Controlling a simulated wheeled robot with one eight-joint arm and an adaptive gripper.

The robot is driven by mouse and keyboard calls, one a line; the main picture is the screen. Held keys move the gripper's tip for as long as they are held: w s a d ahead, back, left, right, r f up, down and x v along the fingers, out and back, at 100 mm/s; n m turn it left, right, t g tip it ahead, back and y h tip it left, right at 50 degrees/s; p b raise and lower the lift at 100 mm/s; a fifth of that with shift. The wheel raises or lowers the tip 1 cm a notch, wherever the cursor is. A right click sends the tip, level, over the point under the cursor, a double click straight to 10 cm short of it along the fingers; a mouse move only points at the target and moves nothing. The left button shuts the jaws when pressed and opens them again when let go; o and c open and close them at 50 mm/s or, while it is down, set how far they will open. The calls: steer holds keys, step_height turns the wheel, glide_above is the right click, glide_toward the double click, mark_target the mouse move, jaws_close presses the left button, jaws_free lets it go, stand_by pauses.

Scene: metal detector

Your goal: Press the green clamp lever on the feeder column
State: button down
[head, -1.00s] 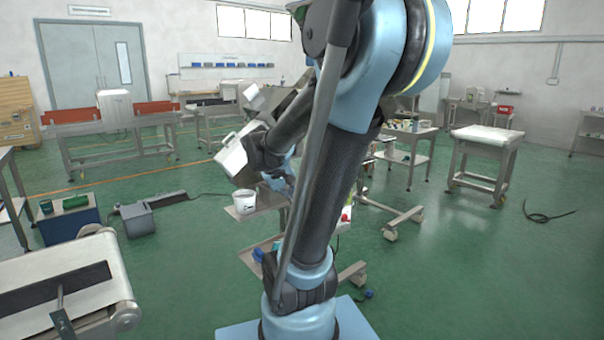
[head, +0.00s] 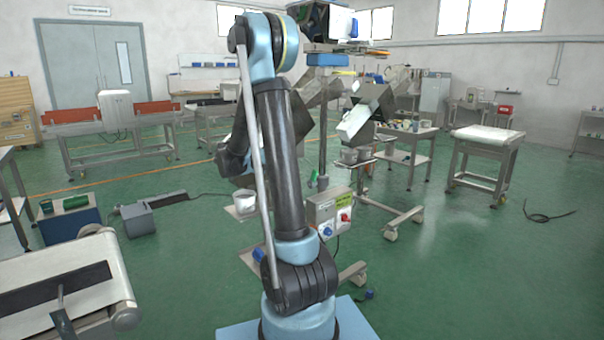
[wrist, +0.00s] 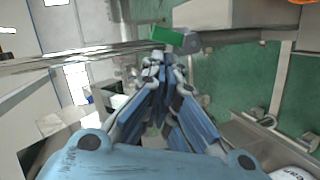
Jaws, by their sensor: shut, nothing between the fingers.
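The feeder column (head: 323,130) is a grey upright post right of my arm in the head view. Its green clamp lever (head: 313,177) shows as a small green piece low on the post. In the wrist view the lever (wrist: 167,35) is a green block just beyond my fingertips, beside a grey round part. My gripper (wrist: 158,62) is shut and empty, with its blue-padded fingers pointing toward the lever. Whether the tips touch it, I cannot tell. In the head view my gripper is hidden behind my arm.
A grey control box (head: 327,212) with red and blue parts stands low on the column. A white bucket (head: 246,200) sits on a shelf to the left. A vibrating feeder head (head: 330,22) is at the column's top. A conveyor (head: 110,265) stands at front left.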

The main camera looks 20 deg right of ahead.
mark_target(315, 178)
steer(key=w+a+f+h, duration=0.1)
steer(key=w+a+h, duration=0.1)
steer(key=w, duration=0.4)
steer(key=shift+f+m+h, duration=0.4)
steer(key=shift+w, duration=0.1)
steer(key=s+d+f, duration=0.2)
steer(key=d, duration=0.9)
steer(key=shift+s, duration=0.25)
